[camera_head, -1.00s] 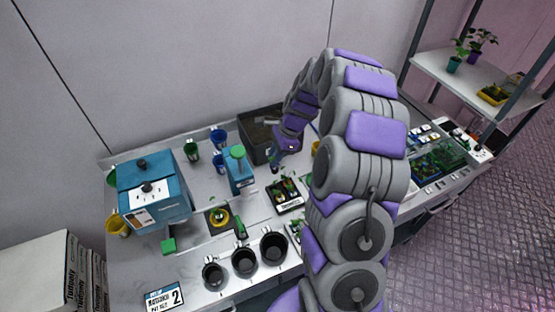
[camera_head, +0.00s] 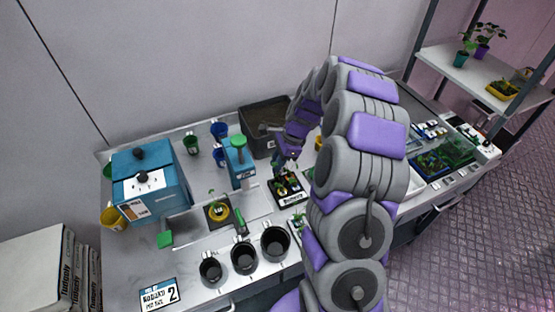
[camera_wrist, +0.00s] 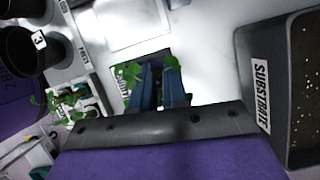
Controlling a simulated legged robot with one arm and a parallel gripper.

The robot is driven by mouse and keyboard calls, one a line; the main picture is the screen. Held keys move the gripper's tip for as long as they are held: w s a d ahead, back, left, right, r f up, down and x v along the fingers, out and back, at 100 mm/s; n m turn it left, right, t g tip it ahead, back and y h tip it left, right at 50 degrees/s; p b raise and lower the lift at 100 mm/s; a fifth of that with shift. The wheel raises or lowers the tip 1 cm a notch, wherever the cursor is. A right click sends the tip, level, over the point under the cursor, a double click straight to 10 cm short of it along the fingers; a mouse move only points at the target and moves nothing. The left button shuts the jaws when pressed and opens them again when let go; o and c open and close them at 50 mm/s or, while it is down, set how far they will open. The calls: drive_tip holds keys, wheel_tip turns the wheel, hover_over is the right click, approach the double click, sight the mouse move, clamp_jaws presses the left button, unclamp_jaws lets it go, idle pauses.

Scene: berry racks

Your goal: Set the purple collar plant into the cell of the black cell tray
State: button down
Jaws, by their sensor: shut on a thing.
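The black cell tray (camera_head: 291,202) sits mid-bench with small green plants in it and a white label on its front. My gripper (camera_head: 280,168) is directly over the tray's back part, pointing down. In the wrist view, the blue fingers of my gripper (camera_wrist: 158,88) are shut on the plant, whose green leaves (camera_wrist: 171,64) show by the fingertips. The plant's purple collar is hidden by the fingers. The dark tray (camera_wrist: 155,56) lies beyond the fingertips there. I cannot tell whether the plant touches a cell.
A substrate bin (camera_head: 262,103) stands behind the tray and, in the wrist view, close on the right (camera_wrist: 283,120). Black pots (camera_head: 244,256) line the front. A blue box (camera_head: 148,185) stands far left.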

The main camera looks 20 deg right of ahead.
drive_tip(key=shift+f+p, duration=0.3)
drive_tip(key=shift+f, duration=2.6)
drive_tip(key=c, duration=1.1)
unclamp_jaws()
drive_tip(key=shift+r, duration=0.1)
drive_tip(key=shift+r+p, duration=3.3)
drive_tip(key=shift+r, duration=1.15)
drive_tip(key=shift+f, duration=0.1)
